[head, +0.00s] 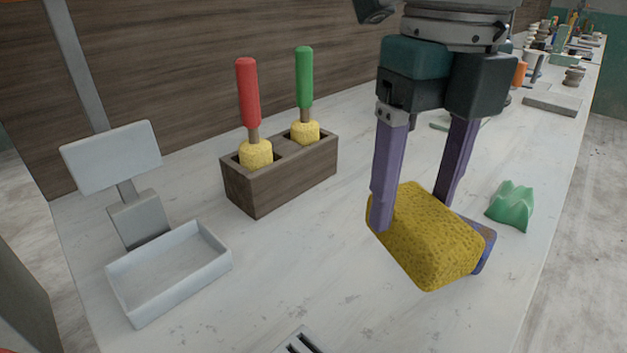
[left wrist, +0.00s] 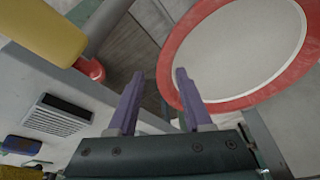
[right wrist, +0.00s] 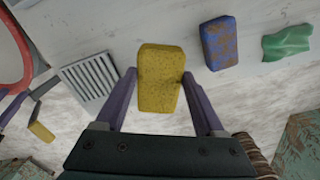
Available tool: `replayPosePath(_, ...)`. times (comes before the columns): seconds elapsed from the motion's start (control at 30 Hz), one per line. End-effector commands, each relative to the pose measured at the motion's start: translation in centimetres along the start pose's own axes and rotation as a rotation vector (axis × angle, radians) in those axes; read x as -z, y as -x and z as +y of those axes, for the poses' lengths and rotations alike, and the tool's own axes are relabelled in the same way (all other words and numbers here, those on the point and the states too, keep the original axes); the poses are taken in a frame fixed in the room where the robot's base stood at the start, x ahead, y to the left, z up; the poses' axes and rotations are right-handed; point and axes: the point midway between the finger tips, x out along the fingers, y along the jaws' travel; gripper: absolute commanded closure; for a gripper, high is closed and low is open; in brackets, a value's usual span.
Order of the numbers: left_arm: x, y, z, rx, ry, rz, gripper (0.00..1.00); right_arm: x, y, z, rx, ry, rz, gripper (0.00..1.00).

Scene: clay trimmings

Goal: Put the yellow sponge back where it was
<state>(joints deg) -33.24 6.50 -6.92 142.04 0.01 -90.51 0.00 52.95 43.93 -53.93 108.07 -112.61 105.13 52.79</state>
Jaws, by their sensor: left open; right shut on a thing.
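The yellow sponge (head: 425,240) is held between the two purple fingers of my right gripper (head: 415,215), over the right part of the worktop. In the right wrist view, the yellow sponge (right wrist: 160,75) sits between the fingers, tilted little, with the grey slotted dish (right wrist: 88,82) to its left and the blue block (right wrist: 219,42) to its right. How far it is above the worktop is hard to tell. In the left wrist view, my left gripper (left wrist: 156,80) is open and empty, close to a red-rimmed pale disc (left wrist: 240,45). It is out of the head view.
A wooden holder (head: 285,182) carries a red-handled and a green-handled sponge tool. A white tray (head: 120,295) stands at the left below a pale plate on a post. A green crumpled piece (head: 512,203) lies at the right. The worktop between holder and sponge is clear.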

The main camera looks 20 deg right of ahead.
Motion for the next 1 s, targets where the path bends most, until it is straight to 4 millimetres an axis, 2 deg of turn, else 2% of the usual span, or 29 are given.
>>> replayPosePath(0.03,-0.1,-0.2,0.0,0.000,0.000,0.000,0.50,0.1,-1.4,0.0,0.000,-0.001,0.005,0.90)
replayPosePath(0.1,-0.1,-0.3,0.0,0.000,0.000,0.000,0.50,0.1,-2.9,0.0,0.001,0.000,0.004,0.90)
replayPosePath(0.33,-0.1,-0.4,-0.1,0.003,-0.003,0.000,0.50,0.0,-5.2,0.0,0.000,0.000,0.002,0.90)
replayPosePath(0.53,-0.3,-0.8,-0.2,0.007,-0.008,0.000,0.50,0.0,-8.3,0.1,-0.001,0.000,0.003,0.90)
replayPosePath(0.63,-0.3,-0.8,-0.3,0.008,-0.009,0.000,0.50,0.0,-9.0,0.0,0.000,0.002,0.000,0.90)
replayPosePath(1.0,-0.4,-1.2,-0.3,0.009,-0.009,0.000,0.50,0.0,-9.4,0.0,0.000,0.001,-0.001,0.90)
